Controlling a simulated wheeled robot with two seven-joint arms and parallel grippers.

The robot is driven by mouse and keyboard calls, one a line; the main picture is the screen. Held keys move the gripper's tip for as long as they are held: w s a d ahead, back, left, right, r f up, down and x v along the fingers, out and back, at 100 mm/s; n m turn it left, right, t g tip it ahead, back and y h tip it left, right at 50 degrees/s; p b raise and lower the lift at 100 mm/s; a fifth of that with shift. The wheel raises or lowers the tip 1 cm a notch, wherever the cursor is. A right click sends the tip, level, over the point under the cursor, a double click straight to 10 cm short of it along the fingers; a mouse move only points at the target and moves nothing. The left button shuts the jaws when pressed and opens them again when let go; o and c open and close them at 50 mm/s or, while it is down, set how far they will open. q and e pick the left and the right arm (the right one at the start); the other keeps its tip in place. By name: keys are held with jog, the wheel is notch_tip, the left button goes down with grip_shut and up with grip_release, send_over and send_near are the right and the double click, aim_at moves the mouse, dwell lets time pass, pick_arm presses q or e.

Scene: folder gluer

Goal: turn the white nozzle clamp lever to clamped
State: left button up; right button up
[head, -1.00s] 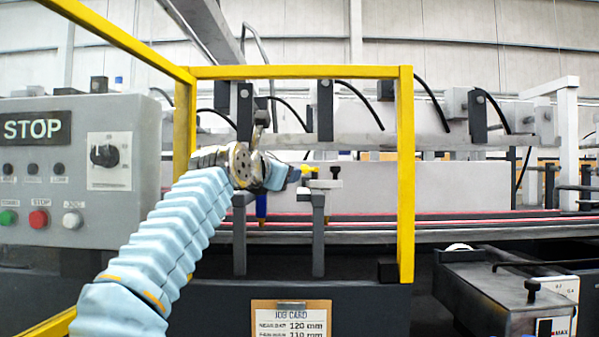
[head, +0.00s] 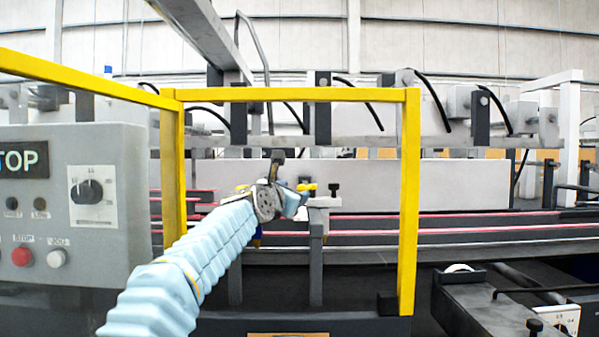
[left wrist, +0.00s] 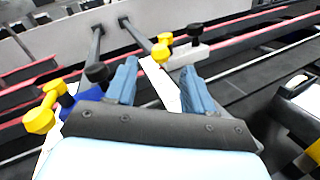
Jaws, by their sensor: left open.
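A white strip (left wrist: 160,84), which looks like the clamp lever, runs between the fingers of my left gripper (left wrist: 155,88) in the left wrist view. A yellow knob (left wrist: 161,48) sits at its far end. Beside it is a white block (left wrist: 183,54) with a black knob on top; the block also shows in the head view (head: 324,202). My left gripper (head: 298,202) is open, just left of that block in the head view. Contact with the strip cannot be told. The strip's near end is hidden by the gripper. My right gripper is not in view.
A yellow guard frame (head: 411,200) surrounds my left arm's reach. A grey control panel (head: 75,205) stands at left. Another yellow-knobbed part (left wrist: 40,114) with a blue body lies left of the gripper in the wrist view. Red-edged rails (head: 480,217) run behind.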

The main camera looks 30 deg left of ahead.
aim_at(300, 190)
pick_arm(q)
jog(key=w, duration=0.1)
jog(key=w+p, duration=0.1)
jog(key=w, duration=0.1)
jog(key=shift+w+a+r, duration=0.1)
jog(key=shift+w+a, duration=0.1)
jog(key=shift+a, duration=0.15)
jog(key=shift+w+a+p, duration=0.15)
jog(key=shift+w+p, duration=0.2)
jog(key=shift+w, duration=0.5)
grip_shut()
